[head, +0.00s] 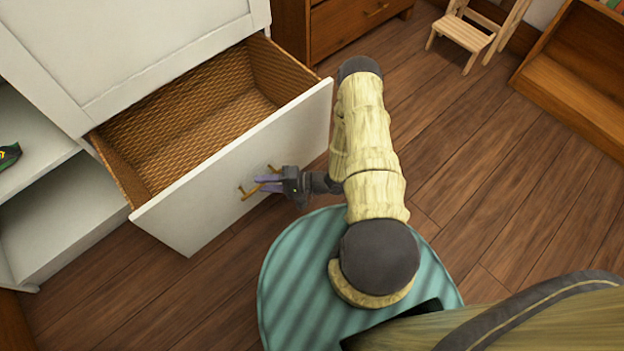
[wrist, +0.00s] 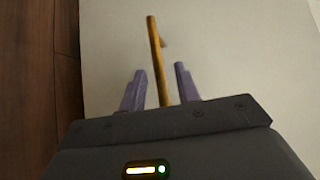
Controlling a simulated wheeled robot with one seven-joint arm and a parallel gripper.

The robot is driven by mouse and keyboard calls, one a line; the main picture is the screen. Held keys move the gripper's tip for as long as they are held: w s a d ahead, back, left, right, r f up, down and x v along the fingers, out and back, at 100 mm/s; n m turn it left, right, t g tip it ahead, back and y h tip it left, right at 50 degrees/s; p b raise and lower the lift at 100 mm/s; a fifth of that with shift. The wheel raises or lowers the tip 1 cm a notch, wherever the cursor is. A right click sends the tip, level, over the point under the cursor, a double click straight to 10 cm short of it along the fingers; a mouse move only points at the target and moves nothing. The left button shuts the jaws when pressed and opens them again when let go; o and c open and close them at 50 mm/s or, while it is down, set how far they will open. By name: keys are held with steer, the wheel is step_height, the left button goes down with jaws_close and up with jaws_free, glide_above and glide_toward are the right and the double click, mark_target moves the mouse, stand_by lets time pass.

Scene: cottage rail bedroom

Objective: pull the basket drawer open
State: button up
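The basket drawer (head: 205,165) has a woven wicker inside and a white front panel (head: 200,205). It stands well out from the white cabinet (head: 110,50) and looks empty. Its gold bar handle (head: 246,193) is on the front panel and also shows in the wrist view (wrist: 154,45). My gripper (head: 268,183) is at the handle. In the wrist view, its two purple fingers (wrist: 158,85) are apart, one on each side of the bar, with a visible gap on both sides. Part of the handle is hidden by the gripper in the head view.
White open shelves (head: 45,200) stand left of the drawer, with a small dark object (head: 9,156) on one. A brown wooden chest (head: 345,25), a small step stool (head: 465,32) and a wooden box unit (head: 575,85) are at the back. The wood floor (head: 470,150) to the right is clear.

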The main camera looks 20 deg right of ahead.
steer(key=p+v, duration=0.4)
steer(key=v, duration=1.2)
steer(key=shift+s+d, duration=0.1)
